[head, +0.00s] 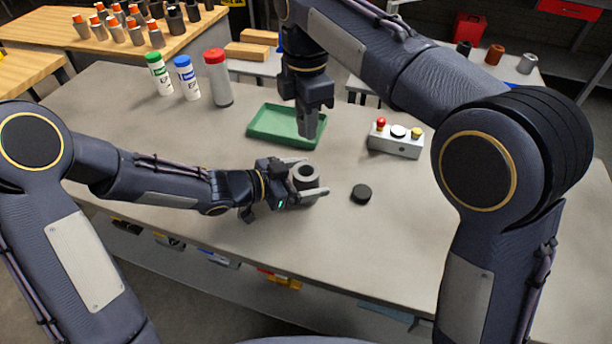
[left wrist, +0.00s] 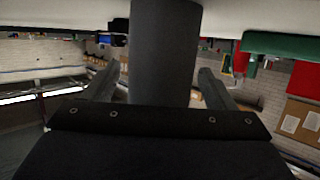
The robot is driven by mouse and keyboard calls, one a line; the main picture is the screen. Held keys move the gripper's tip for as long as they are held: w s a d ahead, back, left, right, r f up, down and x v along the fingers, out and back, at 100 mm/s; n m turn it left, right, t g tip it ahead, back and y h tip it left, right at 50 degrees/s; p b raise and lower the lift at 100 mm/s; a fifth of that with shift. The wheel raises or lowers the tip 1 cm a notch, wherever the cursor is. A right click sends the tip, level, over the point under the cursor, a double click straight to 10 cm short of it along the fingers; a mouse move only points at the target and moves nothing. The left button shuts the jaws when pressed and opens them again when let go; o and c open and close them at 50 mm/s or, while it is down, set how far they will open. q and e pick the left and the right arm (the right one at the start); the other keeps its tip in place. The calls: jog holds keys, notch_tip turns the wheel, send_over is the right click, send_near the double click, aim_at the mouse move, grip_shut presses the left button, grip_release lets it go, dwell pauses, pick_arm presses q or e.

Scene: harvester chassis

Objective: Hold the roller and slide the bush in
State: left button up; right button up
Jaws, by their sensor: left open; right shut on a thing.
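The roller (head: 305,177) is a grey cylinder standing upright on the bench, with a dark round bore in its top. My left gripper (head: 314,179) is level, its open fingers on either side of the roller. In the left wrist view the roller (left wrist: 165,50) rises between the two fingers (left wrist: 160,88), with gaps at both sides. My right gripper (head: 307,132) points down behind and above the roller, over the right end of the green tray. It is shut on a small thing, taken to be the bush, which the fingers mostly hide.
A green tray (head: 262,128) lies behind the roller. A black disc (head: 361,193) lies to its right. A button box (head: 396,140) stands farther right. Two white bottles and a red-capped grey one (head: 218,80) stand at the back left. The bench front is clear.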

pick_arm(q)
jog(key=c, duration=1.5)
jog(key=shift+o, duration=0.2)
pick_arm(e)
jog(key=shift+f, duration=0.1)
jog(key=shift+f+n, duration=0.75)
jog(key=shift+f, duration=0.9)
jog(key=shift+f+n, duration=0.8)
jog(key=shift+f, duration=0.8)
jog(key=shift+f+n, duration=0.75)
jog(key=shift+f, duration=0.9)
